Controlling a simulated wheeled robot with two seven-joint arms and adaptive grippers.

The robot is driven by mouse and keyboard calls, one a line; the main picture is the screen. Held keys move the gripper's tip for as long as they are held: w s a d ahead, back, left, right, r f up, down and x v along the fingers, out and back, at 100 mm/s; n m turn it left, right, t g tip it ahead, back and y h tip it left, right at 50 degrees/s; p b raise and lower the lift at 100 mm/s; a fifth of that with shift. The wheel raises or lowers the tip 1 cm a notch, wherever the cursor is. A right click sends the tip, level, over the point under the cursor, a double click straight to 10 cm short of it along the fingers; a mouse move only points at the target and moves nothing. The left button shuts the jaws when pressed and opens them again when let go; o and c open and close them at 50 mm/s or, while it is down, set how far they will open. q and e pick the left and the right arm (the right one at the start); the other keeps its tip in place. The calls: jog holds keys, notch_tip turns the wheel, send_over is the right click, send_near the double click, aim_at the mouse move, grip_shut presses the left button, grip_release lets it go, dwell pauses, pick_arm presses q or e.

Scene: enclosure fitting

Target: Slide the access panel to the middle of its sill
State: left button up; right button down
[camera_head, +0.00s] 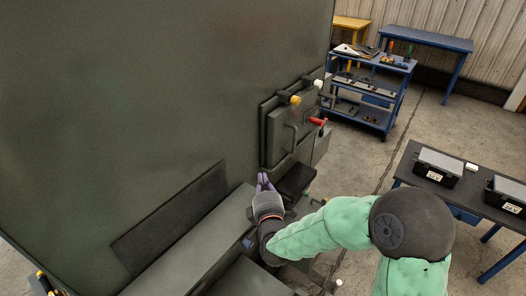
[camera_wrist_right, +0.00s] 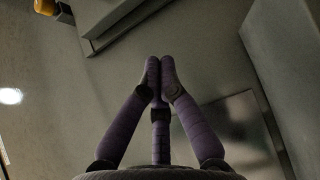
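The access panel (camera_head: 280,142) is a dark green-grey plate with a bar handle, upright against the tall enclosure wall. A yellow knob (camera_head: 295,100) and a red handle (camera_head: 317,121) are by its upper and right edges. My right gripper (camera_head: 262,178) is just below the panel's lower left corner, apart from it. In the right wrist view its purple fingers (camera_wrist_right: 159,66) meet at their tips with nothing between them. A panel edge (camera_wrist_right: 125,22) and a yellow knob (camera_wrist_right: 45,7) show at the top there. The sill is hard to make out. My left gripper is out of view.
A dark block (camera_head: 297,180) juts out below the panel, close to the right gripper. A dark rectangular plate (camera_head: 172,212) lies on the enclosure wall (camera_head: 130,90). A blue cart (camera_head: 365,90) and a table with black boxes (camera_head: 438,167) stand to the right, with open floor between.

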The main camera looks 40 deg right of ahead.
jog(key=shift+w+d+r, duration=0.2)
jog(key=shift+w+d, duration=0.05)
jog(key=shift+w, duration=0.2)
jog(key=x, duration=0.3)
jog(key=d+x, duration=0.1)
jog(key=x, duration=0.2)
jog(key=s+d+x, duration=0.1)
jog(key=x, duration=0.3)
jog(key=shift+f+b, duration=0.15)
jog(key=shift+b, duration=0.15)
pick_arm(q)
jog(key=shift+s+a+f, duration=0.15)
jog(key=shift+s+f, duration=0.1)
pick_arm(e)
jog(key=shift+w+d, duration=0.15)
jog(key=shift+d, duration=0.25)
